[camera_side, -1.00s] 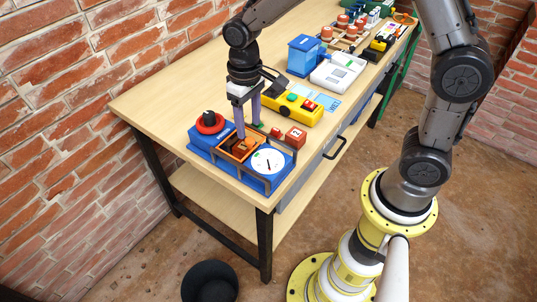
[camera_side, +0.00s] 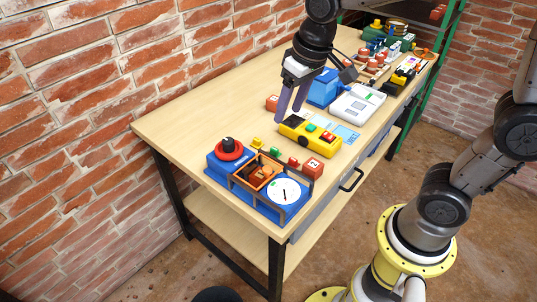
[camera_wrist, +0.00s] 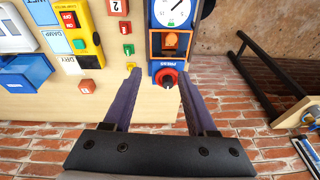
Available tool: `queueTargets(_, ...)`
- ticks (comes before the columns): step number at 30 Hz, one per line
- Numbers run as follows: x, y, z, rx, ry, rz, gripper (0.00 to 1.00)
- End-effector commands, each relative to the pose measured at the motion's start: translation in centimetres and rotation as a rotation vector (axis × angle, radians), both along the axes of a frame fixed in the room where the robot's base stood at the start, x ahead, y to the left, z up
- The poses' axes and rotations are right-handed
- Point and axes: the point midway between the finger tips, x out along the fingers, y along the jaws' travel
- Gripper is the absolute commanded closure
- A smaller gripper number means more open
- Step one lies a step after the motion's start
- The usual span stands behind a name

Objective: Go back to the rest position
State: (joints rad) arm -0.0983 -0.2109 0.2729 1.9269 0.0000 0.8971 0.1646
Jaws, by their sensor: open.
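My gripper (camera_side: 285,116) is open and empty. In the side view it hangs above the table, behind the yellow device, apart from everything. In the wrist view its two purple fingers (camera_wrist: 159,74) are spread, with bare table and the red knob's edge between and beyond them. The blue press unit (camera_side: 225,171) stands at the table's near end. It has a red-ringed black knob (camera_side: 229,150), a white dial (camera_side: 284,191) and an orange tray (camera_side: 257,171) with a brown-orange piece inside. The orange tray also shows in the wrist view (camera_wrist: 170,43).
A yellow device (camera_side: 297,131) with buttons, a red cube marked 2 (camera_side: 313,168) and small yellow, green and red blocks (camera_side: 275,151) stand near the press. The table's left side is bare.

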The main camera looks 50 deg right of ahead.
Motion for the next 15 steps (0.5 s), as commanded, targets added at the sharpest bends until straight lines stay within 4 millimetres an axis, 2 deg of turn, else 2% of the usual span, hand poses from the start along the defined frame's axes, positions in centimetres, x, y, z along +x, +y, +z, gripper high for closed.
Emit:
queueTargets(1,-1.7,-0.7,1.7,0.002,-0.049,-0.009,0.43)
queueTargets(6,-7.9,-2.3,4.5,-0.003,-0.176,-0.017,0.43)
queueTargets(9,-11.4,-2.9,4.7,-0.012,-0.234,-0.013,0.43)
queueTargets(12,-14.2,-3.2,4.0,-0.024,-0.269,-0.002,0.43)
queueTargets(15,-16.1,-3.3,2.7,-0.035,-0.271,0.017,0.43)
